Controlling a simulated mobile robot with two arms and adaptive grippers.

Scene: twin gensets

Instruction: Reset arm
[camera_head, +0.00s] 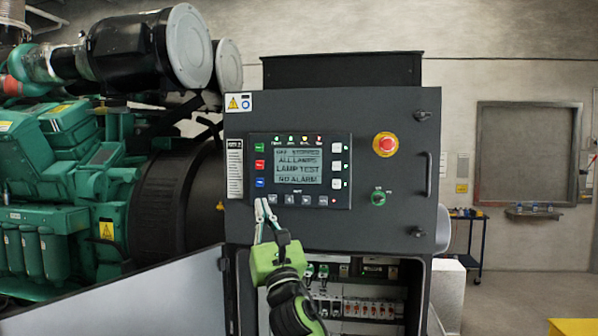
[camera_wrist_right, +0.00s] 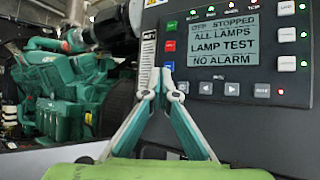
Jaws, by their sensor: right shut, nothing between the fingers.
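My right gripper (camera_head: 262,205) is in front of the lower left part of the control panel (camera_head: 299,171) on the dark cabinet door. Its fingers are shut and empty. In the right wrist view the fingertips (camera_wrist_right: 161,80) overlap the panel's lower left corner, near the buttons; whether they touch it I cannot tell. The display (camera_wrist_right: 224,42) reads "STOPPED", "ALL LAMPS", "LAMP TEST", "NO ALARM". Several small lamps are lit on the panel. My left gripper is not in view.
The green engine (camera_head: 60,190) stands left. Open floor (camera_head: 525,305) lies right.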

